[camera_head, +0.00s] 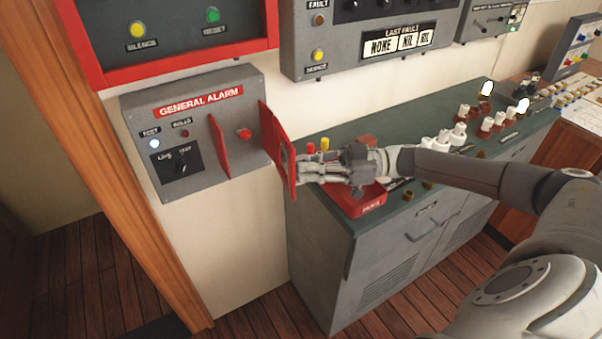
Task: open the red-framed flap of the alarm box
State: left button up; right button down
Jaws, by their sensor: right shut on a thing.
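The grey alarm box (203,108), labelled "GENERAL ALARM", is mounted on the wall at the left. Its red-framed flap (272,142) stands swung out from the right side of the box. A red button (244,134) is uncovered between the flap and a red side plate (219,146). My right gripper (298,169) is at the flap's outer edge and is shut on it. Its fingertips are small and partly hidden by the flap. My left gripper is not in view.
A grey-green cabinet (372,257) stands right of the box, below my right arm. A red box (361,201) and several knobs are on its top. Panels (367,41) hang on the wall above. Wooden floor (97,270) is free at the lower left.

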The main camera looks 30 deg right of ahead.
jog(key=shift+w+d+r, duration=0.1)
jog(key=shift+w+d, duration=0.05)
jog(key=shift+d, duration=0.5)
jog(key=c, duration=1.6)
grip_release()
jog(key=shift+a, duration=0.1)
jog(key=shift+o, duration=0.2)
jog(key=v, duration=1.2)
